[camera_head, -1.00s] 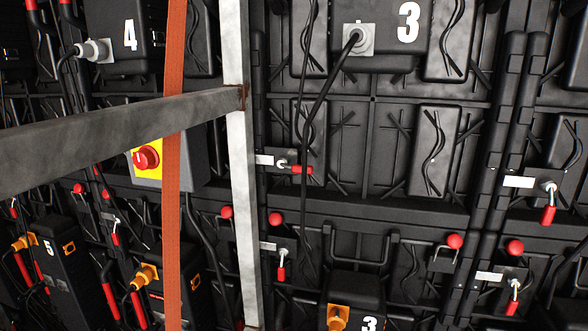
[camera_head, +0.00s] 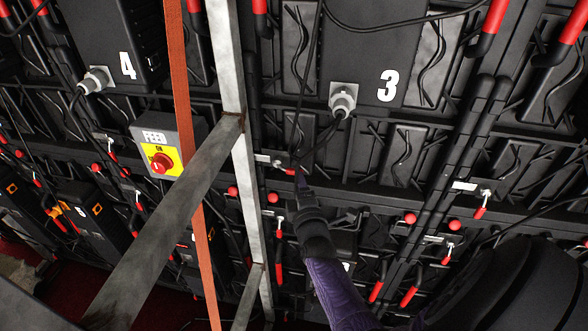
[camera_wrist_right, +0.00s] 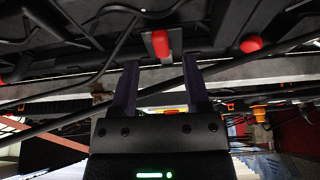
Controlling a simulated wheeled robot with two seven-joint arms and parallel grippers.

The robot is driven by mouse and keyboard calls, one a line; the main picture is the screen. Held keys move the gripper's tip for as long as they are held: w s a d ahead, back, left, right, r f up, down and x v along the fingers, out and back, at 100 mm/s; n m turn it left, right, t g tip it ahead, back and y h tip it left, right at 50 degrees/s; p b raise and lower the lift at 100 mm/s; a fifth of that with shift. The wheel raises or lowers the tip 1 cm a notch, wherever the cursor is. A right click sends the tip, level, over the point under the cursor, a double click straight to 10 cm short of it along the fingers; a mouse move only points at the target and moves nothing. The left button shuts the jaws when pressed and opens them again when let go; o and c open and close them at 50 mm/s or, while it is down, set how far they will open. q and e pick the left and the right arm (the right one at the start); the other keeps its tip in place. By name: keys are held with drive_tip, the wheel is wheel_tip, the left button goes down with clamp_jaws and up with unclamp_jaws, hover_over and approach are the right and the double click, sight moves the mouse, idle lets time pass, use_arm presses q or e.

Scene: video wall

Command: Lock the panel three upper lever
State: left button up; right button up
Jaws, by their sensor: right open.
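Panel three (camera_head: 370,50) is a black panel with a white 3. Its upper lever on the left side (camera_head: 277,163) has a white plate and a red handle pointing right, partly hidden by my gripper. My right gripper (camera_head: 301,182) reaches up from below with its fingertips at that handle. In the right wrist view my two dark fingers (camera_wrist_right: 159,82) are apart, and a red handle end (camera_wrist_right: 160,43) shows just beyond the tips, in line with the gap. I cannot tell whether they touch it. Another lever (camera_head: 483,203) on the right hangs down. My left gripper is not in view.
A grey metal post (camera_head: 243,170) and a slanting grey beam (camera_head: 165,220) stand in front of the wall at left, with an orange strap (camera_head: 189,140). Black cables hang near the lever.

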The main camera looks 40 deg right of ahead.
sight(296, 169)
drive_tip(key=x, duration=0.2)
drive_tip(key=b+x, duration=0.1)
drive_tip(key=x, duration=0.1)
drive_tip(key=shift+w+d+f, duration=0.15)
drive_tip(key=shift+w+f, duration=0.05)
drive_tip(key=shift+w, duration=0.15)
drive_tip(key=shift+w+d+r+b, duration=0.1)
drive_tip(key=shift+w+d+b, duration=0.1)
drive_tip(key=shift+w+b, duration=0.15)
clamp_jaws()
